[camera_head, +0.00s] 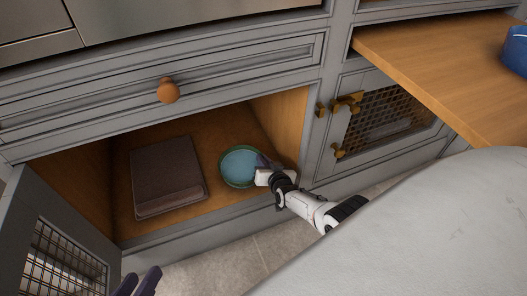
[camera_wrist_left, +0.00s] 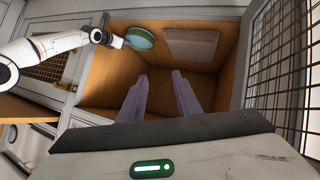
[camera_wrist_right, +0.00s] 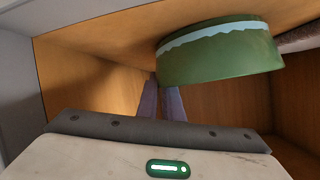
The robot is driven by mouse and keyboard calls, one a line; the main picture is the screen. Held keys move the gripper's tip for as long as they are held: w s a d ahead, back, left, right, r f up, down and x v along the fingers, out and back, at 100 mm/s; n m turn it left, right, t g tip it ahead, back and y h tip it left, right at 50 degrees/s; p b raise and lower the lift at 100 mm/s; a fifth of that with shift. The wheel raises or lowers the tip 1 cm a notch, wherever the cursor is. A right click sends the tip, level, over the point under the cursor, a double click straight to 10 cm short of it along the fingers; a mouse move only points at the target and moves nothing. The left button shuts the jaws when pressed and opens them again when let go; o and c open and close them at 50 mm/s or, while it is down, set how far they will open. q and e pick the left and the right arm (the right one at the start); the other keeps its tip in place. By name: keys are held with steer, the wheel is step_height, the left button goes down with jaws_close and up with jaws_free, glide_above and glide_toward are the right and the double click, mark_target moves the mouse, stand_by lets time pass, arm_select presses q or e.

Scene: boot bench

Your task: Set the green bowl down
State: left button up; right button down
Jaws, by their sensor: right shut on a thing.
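The green bowl (camera_head: 236,181), with a pale blue inside, is in the open wooden cabinet compartment, near its front right. My right gripper (camera_head: 264,170) is shut on the bowl's right edge. In the right wrist view the bowl (camera_wrist_right: 220,58) is upright beside the close-set fingers (camera_wrist_right: 163,102). I cannot tell whether its base touches the cabinet floor (camera_head: 222,207). The bowl also shows in the left wrist view (camera_wrist_left: 140,38). My left gripper (camera_head: 138,283) is outside the cabinet, low in the head view. Its fingers (camera_wrist_left: 164,96) are apart and empty.
A flat brown item (camera_head: 167,175) lies left of the bowl, with a gap between. An open mesh door (camera_head: 62,262) stands at left. A drawer with a round knob (camera_head: 168,91) is above. A wooden board (camera_head: 440,65) carrying a blue object (camera_head: 515,50) juts out at right.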

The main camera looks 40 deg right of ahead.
steer(key=shift+d, duration=0.1)
arm_select(q)
steer(key=shift+r, duration=0.15)
arm_select(e)
steer(key=c, duration=1.9)
jaws_free()
steer(key=shift+f, duration=0.1)
steer(key=shift+s, duration=0.1)
